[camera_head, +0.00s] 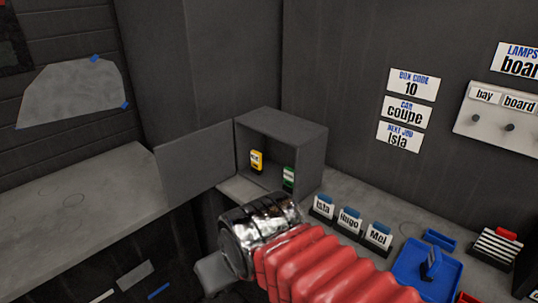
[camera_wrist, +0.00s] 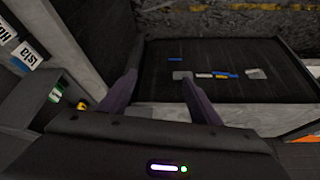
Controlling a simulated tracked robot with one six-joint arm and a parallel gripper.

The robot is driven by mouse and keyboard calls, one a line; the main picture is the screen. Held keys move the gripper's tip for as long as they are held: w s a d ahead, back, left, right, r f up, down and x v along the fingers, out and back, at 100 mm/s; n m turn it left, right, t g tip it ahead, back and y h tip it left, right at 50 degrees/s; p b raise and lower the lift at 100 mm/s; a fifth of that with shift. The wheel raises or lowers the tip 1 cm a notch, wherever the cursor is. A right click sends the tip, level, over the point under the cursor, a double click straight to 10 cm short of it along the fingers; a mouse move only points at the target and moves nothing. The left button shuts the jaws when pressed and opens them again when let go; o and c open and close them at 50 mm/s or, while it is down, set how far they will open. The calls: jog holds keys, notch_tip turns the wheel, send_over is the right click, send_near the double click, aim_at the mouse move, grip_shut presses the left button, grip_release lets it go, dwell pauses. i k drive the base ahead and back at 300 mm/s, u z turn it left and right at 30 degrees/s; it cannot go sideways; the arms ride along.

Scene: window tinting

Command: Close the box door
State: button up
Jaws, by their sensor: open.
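The grey box (camera_head: 316,160) stands on the counter in the corner, its front open. Its door (camera_head: 190,163) is swung wide out to the left in the head view. A yellow tag (camera_head: 257,160) and a green tag (camera_head: 289,177) are inside. In the wrist view, part of the box (camera_wrist: 32,98) shows at the left; I cannot make out the door there for certain. My gripper (camera_wrist: 158,76) is open, with nothing between its fingers. In the head view my silver wrist is in front of and below the box, and the fingers are mostly hidden.
Name cards (camera_head: 349,221) stand in a row on the counter right of the box. A blue tray (camera_head: 410,275) lies further right. The left counter (camera_head: 70,205) is largely clear. A dark panel with small coloured pieces (camera_wrist: 220,55) lies beyond my fingers in the wrist view.

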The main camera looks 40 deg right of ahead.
aim_at(189, 166)
jog(key=z, duration=0.05)
jog(key=i, duration=1)
jog(key=u, duration=0.45)
